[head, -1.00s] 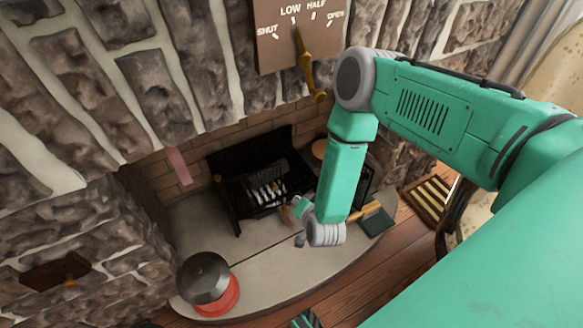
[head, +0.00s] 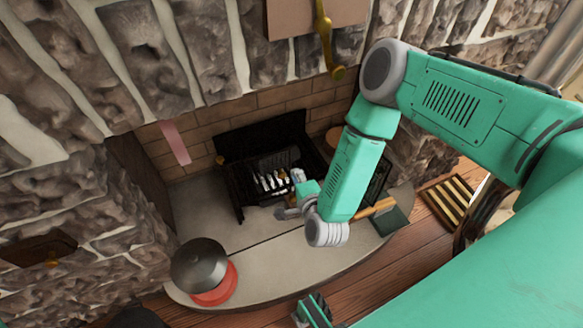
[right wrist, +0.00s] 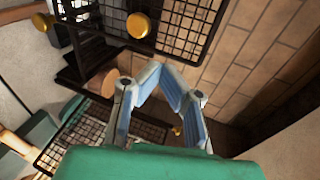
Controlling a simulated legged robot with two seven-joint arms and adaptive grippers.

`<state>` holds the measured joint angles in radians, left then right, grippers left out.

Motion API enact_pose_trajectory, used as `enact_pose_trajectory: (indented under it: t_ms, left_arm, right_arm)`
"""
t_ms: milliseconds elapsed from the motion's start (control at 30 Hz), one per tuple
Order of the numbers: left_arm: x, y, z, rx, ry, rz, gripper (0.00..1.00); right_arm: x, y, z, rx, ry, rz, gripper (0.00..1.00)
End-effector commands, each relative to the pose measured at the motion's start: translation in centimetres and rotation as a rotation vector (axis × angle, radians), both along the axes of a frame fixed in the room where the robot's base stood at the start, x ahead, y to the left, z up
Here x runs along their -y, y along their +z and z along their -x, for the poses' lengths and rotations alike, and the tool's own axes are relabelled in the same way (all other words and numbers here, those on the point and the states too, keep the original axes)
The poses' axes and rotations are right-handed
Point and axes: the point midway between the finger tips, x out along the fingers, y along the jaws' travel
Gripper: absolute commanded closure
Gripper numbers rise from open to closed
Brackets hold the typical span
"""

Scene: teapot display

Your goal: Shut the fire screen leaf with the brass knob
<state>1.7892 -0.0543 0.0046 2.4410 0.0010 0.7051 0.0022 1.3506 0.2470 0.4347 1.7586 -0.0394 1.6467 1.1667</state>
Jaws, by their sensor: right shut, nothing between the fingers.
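In the right wrist view a black mesh leaf of the fire screen (right wrist: 185,28) fills the top middle, with a round brass knob (right wrist: 138,25) at its left. A second brass knob (right wrist: 40,22) shows farther left. Another mesh panel (right wrist: 110,128) lies lower left. My right gripper (right wrist: 162,66) is shut and empty, its tips just below the upper leaf in the picture; I cannot tell whether they touch it. In the head view my right gripper (head: 287,212) is in front of the black grate (head: 272,180). The right mesh leaf (head: 379,182) is partly behind my forearm.
A dark pot (head: 199,265) stands on a red base (head: 216,290) at the hearth's left. A wooden-handled tool (head: 375,207) and a dark green pad (head: 391,220) lie right. A slatted wooden piece (head: 448,200) is beyond. The pale hearth (head: 265,258) is clear in front.

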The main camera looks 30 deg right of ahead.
Motion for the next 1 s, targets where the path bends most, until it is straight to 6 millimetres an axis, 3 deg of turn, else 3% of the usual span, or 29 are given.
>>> enact_pose_trajectory:
  t_ms: [100,300,767,1000]
  left_arm:
    - [0.0,-1.2,0.0,0.0,0.0,0.0,0.6]
    - [0.0,-1.8,0.0,0.0,0.0,0.0,0.6]
    - [0.0,-1.8,0.0,0.0,0.0,0.0,0.6]
    - [0.0,-1.9,0.0,0.0,0.0,0.0,0.6]
  right_arm:
    - [0.4,-0.3,-2.2,0.004,0.0,0.001,1.0]
    - [0.7,-0.2,-4.0,0.002,-0.001,0.002,1.0]
    - [0.8,-0.1,-4.6,0.001,-0.001,0.001,1.0]
    - [1.5,-0.1,-7.0,0.001,-0.001,0.001,1.0]
